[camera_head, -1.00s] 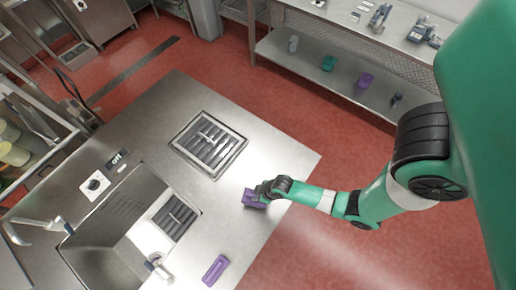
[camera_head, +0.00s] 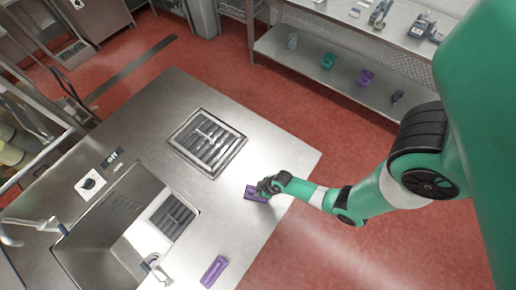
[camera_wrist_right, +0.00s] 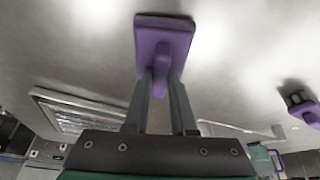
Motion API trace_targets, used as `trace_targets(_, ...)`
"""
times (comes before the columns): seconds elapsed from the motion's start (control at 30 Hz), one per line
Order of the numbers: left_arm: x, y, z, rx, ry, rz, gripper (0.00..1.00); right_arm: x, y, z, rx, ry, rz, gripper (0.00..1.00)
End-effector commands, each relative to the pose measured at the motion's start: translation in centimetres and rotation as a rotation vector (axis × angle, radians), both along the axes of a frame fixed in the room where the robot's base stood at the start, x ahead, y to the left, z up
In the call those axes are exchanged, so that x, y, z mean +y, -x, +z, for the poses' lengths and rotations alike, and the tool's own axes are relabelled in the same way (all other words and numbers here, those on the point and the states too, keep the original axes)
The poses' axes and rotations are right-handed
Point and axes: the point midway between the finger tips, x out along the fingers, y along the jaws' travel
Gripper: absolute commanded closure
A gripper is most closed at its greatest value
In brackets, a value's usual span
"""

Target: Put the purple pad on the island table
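A purple pad (camera_head: 254,194) is at the right edge of the steel table with the sink (camera_head: 240,237). My right gripper (camera_head: 268,186) is at this pad. In the right wrist view, the two fingers (camera_wrist_right: 161,82) stand on either side of the narrow handle of the purple pad (camera_wrist_right: 165,42) and look shut on it. I cannot tell whether the pad touches the table top. A second purple pad (camera_head: 214,271) lies near the front of the same table, apart from the gripper. My left gripper is not in view.
The table has a grated drain (camera_head: 206,143), a sink (camera_head: 115,235) with a tap (camera_head: 32,228), and a dial (camera_head: 90,184). A shelf unit (camera_head: 300,60) with several small objects stands beyond the red floor. Bare table top lies between drain and second pad.

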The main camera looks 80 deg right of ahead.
Motion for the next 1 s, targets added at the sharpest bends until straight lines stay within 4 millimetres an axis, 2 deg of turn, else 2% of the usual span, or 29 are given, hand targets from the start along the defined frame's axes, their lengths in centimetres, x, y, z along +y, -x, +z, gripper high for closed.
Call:
trace_targets(0.03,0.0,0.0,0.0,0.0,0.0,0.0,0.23,0.0,0.0,0.0,0.0,0.0,0.0,0.66)
trace_targets(0.13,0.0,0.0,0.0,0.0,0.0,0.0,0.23,0.0,0.0,0.0,0.0,0.0,0.0,0.49)
trace_targets(0.4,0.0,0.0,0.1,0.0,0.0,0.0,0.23,0.0,0.0,0.1,0.0,0.0,0.0,0.49)
trace_targets(0.53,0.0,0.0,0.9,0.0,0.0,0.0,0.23,0.0,0.3,1.1,0.001,0.0,-0.001,0.49)
trace_targets(1.0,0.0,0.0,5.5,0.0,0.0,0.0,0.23,0.3,4.1,10.8,0.001,0.0,-0.002,0.49)
